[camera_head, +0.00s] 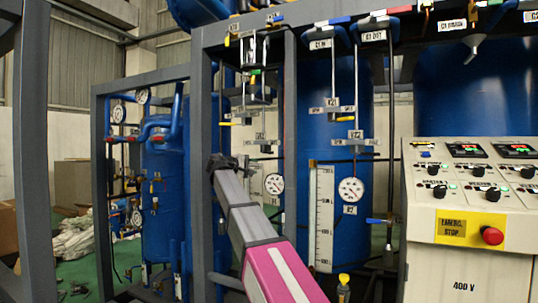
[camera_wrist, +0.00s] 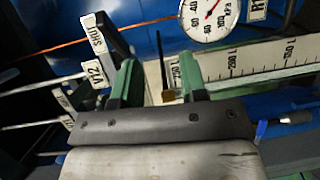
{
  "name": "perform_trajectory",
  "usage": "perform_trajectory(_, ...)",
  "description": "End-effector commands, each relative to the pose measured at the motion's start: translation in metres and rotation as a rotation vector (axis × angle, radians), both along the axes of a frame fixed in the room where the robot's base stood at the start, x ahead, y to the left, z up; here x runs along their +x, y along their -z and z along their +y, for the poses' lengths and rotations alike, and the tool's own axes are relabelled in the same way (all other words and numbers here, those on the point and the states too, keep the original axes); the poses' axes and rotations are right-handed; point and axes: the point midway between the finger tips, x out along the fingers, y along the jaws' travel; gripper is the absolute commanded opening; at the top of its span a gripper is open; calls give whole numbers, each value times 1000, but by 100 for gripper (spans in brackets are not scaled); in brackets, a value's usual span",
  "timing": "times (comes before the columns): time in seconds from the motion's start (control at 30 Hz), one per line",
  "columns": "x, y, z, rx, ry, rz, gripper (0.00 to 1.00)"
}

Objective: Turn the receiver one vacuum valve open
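My gripper (camera_head: 222,163) is at the end of my arm, by the frame post left of the first receiver's lines in the head view. In the wrist view its two green fingers (camera_wrist: 158,68) are apart, with nothing clearly held between them. A tag reading V12 (camera_wrist: 97,72) is left of the fingers, with a tag reading SHUT (camera_wrist: 95,32) above it. A dark grey bar (camera_wrist: 114,36) beside the SHUT tag ends close to the left finger; contact cannot be told. In the head view a small tag (camera_head: 260,135) hangs right of my gripper, too small to read surely.
A round gauge (camera_wrist: 208,16) and a graduated scale (camera_wrist: 265,62) lie beyond the fingers. In the head view there are gauges (camera_head: 274,184) and (camera_head: 350,190), a steel frame post (camera_head: 201,110), and a control panel (camera_head: 470,190) with a red stop button (camera_head: 492,235).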

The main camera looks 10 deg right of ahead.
Motion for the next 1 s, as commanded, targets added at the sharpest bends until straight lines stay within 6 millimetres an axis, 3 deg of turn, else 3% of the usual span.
perform_trajectory(0.03,1,-20,5,-22,5,-14,39)
perform_trajectory(0.1,-1,-39,9,-48,12,-29,39)
perform_trajectory(0.23,-3,-55,10,-73,20,-39,39)
perform_trajectory(0.37,1,-58,1,-77,23,-40,39)
perform_trajectory(0.8,40,-57,-61,-75,22,-40,39)
perform_trajectory(1.0,49,-57,-77,-76,22,-41,39)
